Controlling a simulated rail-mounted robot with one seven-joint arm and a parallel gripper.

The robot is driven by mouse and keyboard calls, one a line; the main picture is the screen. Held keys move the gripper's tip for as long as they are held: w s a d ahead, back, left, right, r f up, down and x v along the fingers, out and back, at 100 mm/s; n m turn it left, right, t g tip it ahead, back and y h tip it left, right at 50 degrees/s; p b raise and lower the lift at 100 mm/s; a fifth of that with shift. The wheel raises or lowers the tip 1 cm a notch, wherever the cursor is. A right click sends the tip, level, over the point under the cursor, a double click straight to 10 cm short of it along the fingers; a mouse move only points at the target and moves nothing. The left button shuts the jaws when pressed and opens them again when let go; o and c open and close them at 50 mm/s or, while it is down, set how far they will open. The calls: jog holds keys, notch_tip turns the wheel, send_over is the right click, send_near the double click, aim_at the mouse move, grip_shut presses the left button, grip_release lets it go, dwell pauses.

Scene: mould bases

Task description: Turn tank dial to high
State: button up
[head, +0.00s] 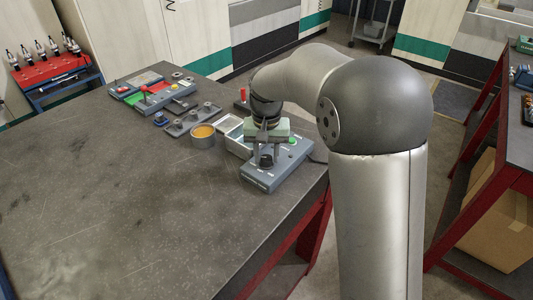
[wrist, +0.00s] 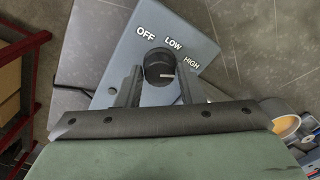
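The tank control box (head: 272,178) is a blue-grey panel on the near right part of the table. Its black dial (head: 266,161) also shows in the wrist view (wrist: 159,65), with the labels OFF, LOW and HIGH printed in an arc beyond it. My gripper (wrist: 160,86) is open, with one dark finger on each side of the dial and visible gaps between. In the head view my gripper hides part of the box.
A green button (head: 293,141) is on the box. A red rack (head: 55,70) is far left. The near table surface is clear.

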aim_at(267, 158)
jog(key=shift+o, duration=1.2)
notch_tip(267, 158, up, 18)
jog(key=shift+f, duration=0.25)
jog(key=shift+s, duration=0.1)
jog(key=s+d+f, duration=0.5)
jog(key=s+f, duration=0.1)
jog(key=s, duration=0.3)
jog(key=s+d+f, duration=0.4)
jog(key=s+f, duration=0.2)
jog(key=s, duration=0.3)
jog(key=s+d+f, duration=0.5)
jog(key=s+f, duration=0.1)
jog(key=s, duration=0.3)
jog(key=shift+d+t, duration=0.3)
jog(key=shift+d, duration=0.05)
